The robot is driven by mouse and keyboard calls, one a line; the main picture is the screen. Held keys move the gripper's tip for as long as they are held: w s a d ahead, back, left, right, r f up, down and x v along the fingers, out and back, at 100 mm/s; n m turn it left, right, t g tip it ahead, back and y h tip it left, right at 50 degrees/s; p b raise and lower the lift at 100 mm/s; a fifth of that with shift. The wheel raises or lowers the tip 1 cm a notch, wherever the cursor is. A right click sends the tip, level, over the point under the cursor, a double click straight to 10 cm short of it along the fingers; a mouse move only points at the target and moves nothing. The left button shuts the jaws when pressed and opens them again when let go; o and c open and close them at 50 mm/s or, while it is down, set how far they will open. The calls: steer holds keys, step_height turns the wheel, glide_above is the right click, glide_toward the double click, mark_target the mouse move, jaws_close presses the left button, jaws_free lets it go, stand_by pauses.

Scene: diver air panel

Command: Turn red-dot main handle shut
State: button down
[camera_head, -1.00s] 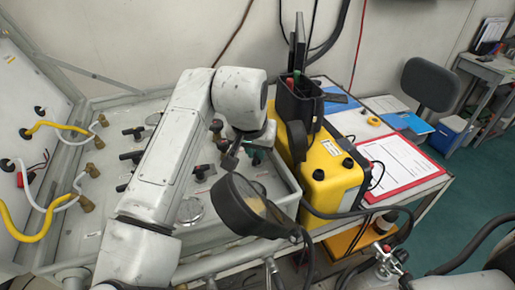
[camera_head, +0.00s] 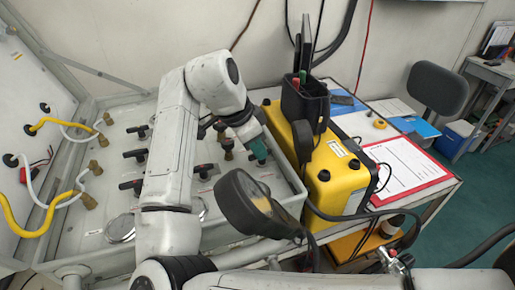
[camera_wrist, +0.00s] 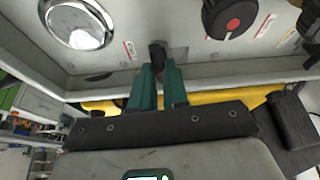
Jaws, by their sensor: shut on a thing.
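My gripper (camera_head: 259,150) reaches down to the right part of the grey air panel (camera_head: 112,205). In the wrist view, its green fingers (camera_wrist: 157,84) are closed around a short black handle (camera_wrist: 157,52) that stands out from the panel beside a small label. A little red shows low on this handle between the fingers; I cannot tell if it is the dot. A large round black knob with a red dot (camera_wrist: 233,23) sits to the upper right of the fingers, apart from them. In the head view the held handle is hidden by my gripper.
A round gauge (camera_wrist: 78,24) lies left of the fingers in the wrist view. Several black handles (camera_head: 134,153) stand on the panel's left. A yellow case (camera_head: 328,172) stands close to the right of my gripper, with a red clipboard (camera_head: 412,170) beyond.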

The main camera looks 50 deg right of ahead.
steer(key=shift+w+m, duration=0.1)
steer(key=shift+m, duration=0.4)
steer(key=c, duration=1.1)
jaws_free()
steer(key=v, duration=1)
steer(key=shift+w+r+b, duration=0.25)
steer(key=shift+r+b, duration=0.1)
steer(key=shift+r, duration=0.05)
